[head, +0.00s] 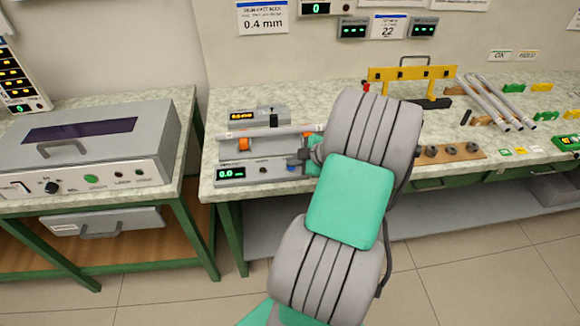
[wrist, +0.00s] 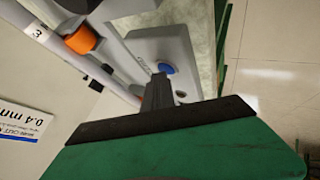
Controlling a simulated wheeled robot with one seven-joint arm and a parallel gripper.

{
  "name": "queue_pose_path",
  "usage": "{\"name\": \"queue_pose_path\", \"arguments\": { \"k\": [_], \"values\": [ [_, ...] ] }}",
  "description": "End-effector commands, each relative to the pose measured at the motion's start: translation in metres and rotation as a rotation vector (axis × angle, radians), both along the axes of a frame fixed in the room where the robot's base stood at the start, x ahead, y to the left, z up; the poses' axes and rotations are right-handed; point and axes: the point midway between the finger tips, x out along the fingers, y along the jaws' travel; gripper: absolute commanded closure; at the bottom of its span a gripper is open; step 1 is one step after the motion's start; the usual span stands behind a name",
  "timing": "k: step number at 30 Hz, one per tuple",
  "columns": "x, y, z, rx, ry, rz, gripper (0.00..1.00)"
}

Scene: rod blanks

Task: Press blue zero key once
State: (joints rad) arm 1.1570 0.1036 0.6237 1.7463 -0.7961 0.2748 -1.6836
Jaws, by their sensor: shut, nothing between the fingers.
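The blue zero key (wrist: 166,68) is a small round button on the grey face of the measuring device, partly covered by my fingertips in the wrist view. In the head view the key (head: 291,168) shows low on the device front (head: 262,172), right of a green 0.0 display (head: 231,173). My gripper (wrist: 158,78) is shut and empty, its dark tips right at the key in the picture. I cannot tell whether they touch it. In the head view my gripper (head: 299,161) is at the device's right end, with my arm beside it.
A rod (head: 270,131) lies across the device on orange supports (head: 244,145). A grey box with a handle (head: 85,150) stands on the left bench. A yellow rack (head: 412,74), several loose rods (head: 490,103) and a strip with dark round parts (head: 450,153) lie to the right.

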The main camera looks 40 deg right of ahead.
Motion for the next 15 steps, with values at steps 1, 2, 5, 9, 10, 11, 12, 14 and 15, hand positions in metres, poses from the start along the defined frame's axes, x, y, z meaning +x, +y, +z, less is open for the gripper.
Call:
{"name": "queue_pose_path", "arguments": {
  "k": [1, 2, 5, 9, 10, 11, 12, 14, 15],
  "values": [
    [0.000, 0.000, 0.002, 0.000, 0.000, 0.000, 1.00],
    [0.000, 0.000, 0.003, 0.000, 0.000, 0.000, 1.00],
    [0.000, 0.000, 0.009, 0.000, 0.001, 0.001, 1.00],
    [0.000, 0.000, 0.015, 0.000, 0.001, 0.001, 1.00],
    [0.000, 0.000, 0.015, 0.000, 0.001, 0.001, 1.00],
    [0.000, 0.000, 0.015, 0.001, 0.001, 0.000, 1.00],
    [0.000, 0.000, 0.015, 0.001, 0.001, 0.000, 1.00],
    [0.000, 0.000, 0.015, 0.001, 0.001, 0.000, 1.00],
    [0.000, 0.000, 0.015, 0.000, 0.001, 0.001, 1.00]
  ]
}}
